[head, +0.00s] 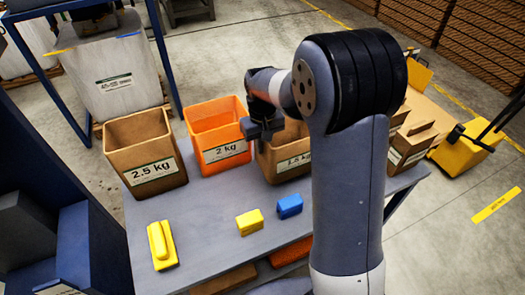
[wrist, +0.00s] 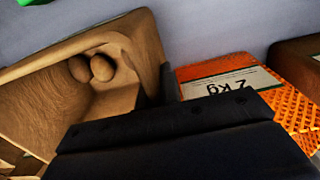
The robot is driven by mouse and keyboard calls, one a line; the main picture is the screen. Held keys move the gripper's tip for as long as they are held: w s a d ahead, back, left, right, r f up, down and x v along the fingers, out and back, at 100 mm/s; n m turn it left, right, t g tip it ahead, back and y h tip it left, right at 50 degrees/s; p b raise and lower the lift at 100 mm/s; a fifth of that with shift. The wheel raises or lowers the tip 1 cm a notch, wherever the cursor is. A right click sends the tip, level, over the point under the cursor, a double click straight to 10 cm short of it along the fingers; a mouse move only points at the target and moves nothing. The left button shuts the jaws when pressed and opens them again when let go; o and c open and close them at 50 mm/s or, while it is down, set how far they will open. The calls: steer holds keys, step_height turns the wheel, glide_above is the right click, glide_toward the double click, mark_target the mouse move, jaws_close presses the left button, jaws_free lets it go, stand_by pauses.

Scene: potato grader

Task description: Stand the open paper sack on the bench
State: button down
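An open brown paper sack labelled 1.5 kg (head: 289,165) appears upright on the grey bench (head: 215,215), partly hidden behind my arm. The wrist view shows an open brown sack (wrist: 40,105) with a few potatoes (wrist: 102,68) inside. My gripper (head: 262,132) points down at the left rim of the 1.5 kg sack, close to the orange one. In the wrist view my dark gripper (wrist: 168,95) is at the sack's wall, between it and the orange sack. Its fingertips are mostly hidden, so I cannot tell whether it grips the wall.
An orange 2 kg sack (head: 216,125) and a brown 2.5 kg sack (head: 144,153) stand to the left. Yellow blocks (head: 162,245) (head: 250,222) and a blue block (head: 289,206) lie at the front. More brown sacks (head: 408,145) are at the right. Bench between blocks is clear.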

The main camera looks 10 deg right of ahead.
steer(key=shift+f, duration=1.6)
steer(key=shift+f, duration=0.15)
steer(key=c, duration=1.6)
jaws_free()
step_height(320, 180, up, 12)
steer(key=shift+r+b, duration=0.15)
steer(key=shift+b, duration=0.25)
